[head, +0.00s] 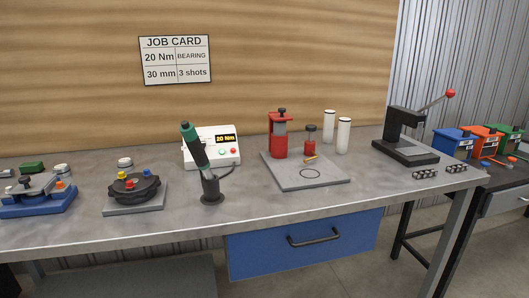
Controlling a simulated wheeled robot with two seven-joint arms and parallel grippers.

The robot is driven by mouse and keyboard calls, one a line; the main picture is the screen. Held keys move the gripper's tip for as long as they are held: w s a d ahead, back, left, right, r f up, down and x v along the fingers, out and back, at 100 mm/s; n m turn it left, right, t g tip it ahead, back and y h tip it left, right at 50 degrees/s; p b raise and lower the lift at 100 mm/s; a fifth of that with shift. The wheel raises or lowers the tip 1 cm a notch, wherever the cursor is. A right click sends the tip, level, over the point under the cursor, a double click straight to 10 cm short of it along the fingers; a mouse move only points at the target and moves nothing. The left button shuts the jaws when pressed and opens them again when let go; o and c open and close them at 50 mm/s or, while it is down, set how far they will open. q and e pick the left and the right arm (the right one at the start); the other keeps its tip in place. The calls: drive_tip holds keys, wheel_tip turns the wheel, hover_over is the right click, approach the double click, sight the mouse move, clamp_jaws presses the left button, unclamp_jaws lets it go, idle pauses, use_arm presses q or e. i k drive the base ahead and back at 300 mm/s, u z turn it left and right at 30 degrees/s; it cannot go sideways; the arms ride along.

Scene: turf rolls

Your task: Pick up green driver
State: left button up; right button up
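Neither of my grippers shows in the head view.
Left of the driver are a dark round fixture (133,186) and a blue fixture (38,204). To the right are a grey plate (315,176) with red tools and a black lever press (405,149). The bench front beside the holder is clear.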

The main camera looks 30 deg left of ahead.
sight(187, 131)
drive_tip(key=z, duration=0.1)
drive_tip(key=i, duration=0.85)
drive_tip(key=u, duration=0.55)
